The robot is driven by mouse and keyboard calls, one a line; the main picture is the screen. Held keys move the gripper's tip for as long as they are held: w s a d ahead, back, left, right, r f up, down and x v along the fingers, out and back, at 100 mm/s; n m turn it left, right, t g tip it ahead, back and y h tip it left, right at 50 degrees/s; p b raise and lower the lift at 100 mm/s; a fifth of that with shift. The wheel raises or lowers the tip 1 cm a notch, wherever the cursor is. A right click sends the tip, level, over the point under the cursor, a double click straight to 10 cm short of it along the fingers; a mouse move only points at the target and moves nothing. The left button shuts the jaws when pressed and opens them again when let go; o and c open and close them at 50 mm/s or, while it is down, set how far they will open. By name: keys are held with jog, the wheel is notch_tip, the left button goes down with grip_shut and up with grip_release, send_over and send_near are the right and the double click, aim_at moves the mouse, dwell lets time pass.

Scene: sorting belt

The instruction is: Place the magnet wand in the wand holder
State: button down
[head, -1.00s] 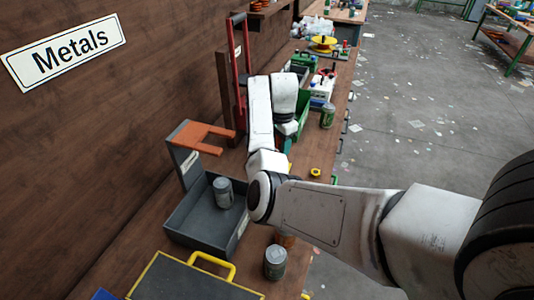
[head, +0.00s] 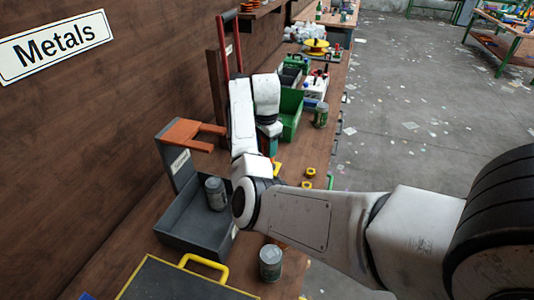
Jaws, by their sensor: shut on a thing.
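My gripper (head: 268,128) hangs over the bench beyond the grey bin, partly hidden by my own arm. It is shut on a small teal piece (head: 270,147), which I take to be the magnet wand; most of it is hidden. An orange forked bracket (head: 188,134) on a grey post, apparently the wand holder, stands at the back of the bin. Its prongs point right, and the gap between them looks empty. My gripper is to the right of the bracket and apart from it.
The grey bin (head: 180,233) holds a can (head: 215,193). Another can (head: 270,262) stands near a yellow-edged case (head: 160,280). Yellow rings (head: 307,185) lie near the bench edge. A green bin (head: 291,112) and a can (head: 321,115) stand farther back. A red-handled tool (head: 221,38) is by the wall.

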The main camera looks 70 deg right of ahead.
jog(key=shift+y, duration=0.3)
jog(key=f, duration=0.1)
jog(key=a+f, duration=0.1)
jog(key=f, duration=0.1)
jog(key=a+f, duration=0.1)
jog(key=shift+a+f, duration=0.1)
jog(key=shift+f, duration=0.25)
jog(key=shift+w+f, duration=0.25)
jog(key=c, duration=1.1)
grip_release()
jog(key=shift+w+d+f, duration=0.15)
jog(key=shift+d+f, duration=0.15)
jog(key=shift+d, duration=0.1)
jog(key=o, duration=0.3)
jog(key=shift+s+d+r, duration=0.25)
jog(key=shift+s+d, duration=0.6)
jog(key=shift+s, duration=0.2)
jog(key=shift+o, duration=0.7)
jog(key=shift+a+r, duration=0.1)
jog(key=shift+r, duration=0.05)
jog(key=shift+w+r, duration=0.1)
jog(key=shift+r, duration=0.15)
jog(key=r, duration=1.3)
jog(key=shift+w+r, duration=0.1)
jog(key=shift+w, duration=0.15)
